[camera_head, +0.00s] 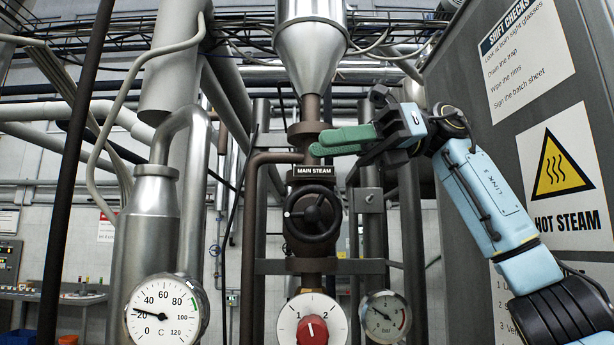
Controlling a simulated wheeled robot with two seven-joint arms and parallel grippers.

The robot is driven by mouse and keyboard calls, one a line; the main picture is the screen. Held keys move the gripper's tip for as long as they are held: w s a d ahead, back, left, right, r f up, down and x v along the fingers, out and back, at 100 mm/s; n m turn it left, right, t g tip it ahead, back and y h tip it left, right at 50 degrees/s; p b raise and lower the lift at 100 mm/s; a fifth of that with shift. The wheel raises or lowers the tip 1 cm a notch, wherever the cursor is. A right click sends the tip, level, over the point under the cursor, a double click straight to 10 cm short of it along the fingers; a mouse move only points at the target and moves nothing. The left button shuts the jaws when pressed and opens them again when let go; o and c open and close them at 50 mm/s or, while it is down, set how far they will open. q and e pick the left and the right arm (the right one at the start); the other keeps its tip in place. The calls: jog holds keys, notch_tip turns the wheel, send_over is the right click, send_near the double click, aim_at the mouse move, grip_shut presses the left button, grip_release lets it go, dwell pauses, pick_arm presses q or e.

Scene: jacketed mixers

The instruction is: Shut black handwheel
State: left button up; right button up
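The black handwheel (335,226) faces me on the brown vertical steam pipe, below a black "MAIN STEAM" label (314,171). A small white mark shows at the left of its rim. My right gripper (316,147) has green fingers and comes in from the right. It is above and slightly right of the handwheel in the picture, apart from it, pointing left in front of the pipe. Its two fingers overlap from this side, so I cannot tell their gap. Nothing shows held in them. My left gripper is not in view.
A red selector knob (312,331) on a white dial is below the handwheel. A temperature gauge (160,312) is at lower left, a pressure gauge (386,317) at lower right. A grey cabinet (470,85) with a "HOT STEAM" sign (566,181) stands at right.

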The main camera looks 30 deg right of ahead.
aim_at(313, 200)
jog(key=w+d+m+t+h+p, duration=0.3)
jog(key=d+t+p, duration=0.1)
jog(key=d, duration=0.9)
jog(key=x, duration=0.9)
jog(key=f+x, duration=0.1)
jog(key=x, duration=0.3)
jog(key=shift+w+d+f, duration=0.15)
jog(key=shift+w+d, duration=0.05)
jog(key=shift+w, duration=0.1)
jog(key=shift+b, duration=0.3)
grip_shut()
